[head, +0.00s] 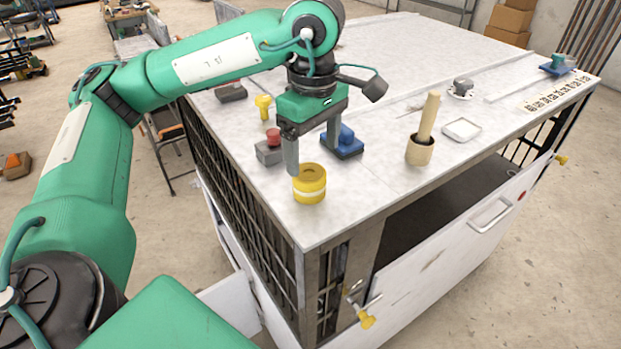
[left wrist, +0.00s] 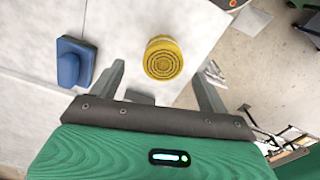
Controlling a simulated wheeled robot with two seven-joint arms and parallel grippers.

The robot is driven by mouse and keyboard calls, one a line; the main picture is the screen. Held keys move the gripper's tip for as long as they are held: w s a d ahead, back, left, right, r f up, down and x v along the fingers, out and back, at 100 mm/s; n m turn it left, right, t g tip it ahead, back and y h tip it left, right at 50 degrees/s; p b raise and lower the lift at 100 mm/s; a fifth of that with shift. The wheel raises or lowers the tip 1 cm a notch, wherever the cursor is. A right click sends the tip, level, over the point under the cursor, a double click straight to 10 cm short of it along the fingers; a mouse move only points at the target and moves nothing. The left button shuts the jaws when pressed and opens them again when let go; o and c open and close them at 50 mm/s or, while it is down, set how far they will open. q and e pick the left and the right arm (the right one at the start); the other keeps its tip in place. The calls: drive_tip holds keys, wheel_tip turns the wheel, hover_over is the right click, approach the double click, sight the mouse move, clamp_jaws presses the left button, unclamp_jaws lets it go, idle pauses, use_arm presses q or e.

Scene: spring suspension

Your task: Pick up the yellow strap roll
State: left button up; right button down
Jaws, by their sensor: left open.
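The yellow strap roll (head: 310,184) stands on the white worktop near its front left corner. In the left wrist view the roll (left wrist: 163,58) shows from above, with ringed layers, ahead of and between the two finger lines. My left gripper (head: 311,160) is open and empty, pointing down above the worktop just behind the roll. One finger overlaps the roll's upper left edge in the head view; I cannot tell whether it touches. In the left wrist view the left gripper (left wrist: 160,85) has its fingers spread wide. My right gripper is not in view.
A grey box with a red button (head: 270,148) stands left of the gripper, and a blue block (head: 345,143) stands to its right. A wooden cup with a pestle (head: 419,148) and a small white tray (head: 461,130) are further right. The worktop right of the roll is clear.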

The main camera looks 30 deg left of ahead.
sight(309, 173)
use_arm(q)
drive_tip(key=shift+s+f, duration=0.1)
drive_tip(key=shift+f, duration=0.6)
drive_tip(key=shift+a+f+p, duration=0.15)
drive_tip(key=shift+f+p, duration=0.45)
drive_tip(key=shift+p, duration=0.05)
drive_tip(key=f, duration=0.1)
drive_tip(key=f+p, duration=0.1)
drive_tip(key=f, duration=0.1)
drive_tip(key=shift+s+a+f, duration=0.1)
drive_tip(key=shift+s+f, duration=0.1)
drive_tip(key=shift+s, duration=0.05)
drive_tip(key=shift+f, duration=0.4)
drive_tip(key=shift+w, duration=0.1)
drive_tip(key=shift+c, duration=0.5)
drive_tip(key=c, duration=1.1)
drive_tip(key=shift+o, duration=0.2)
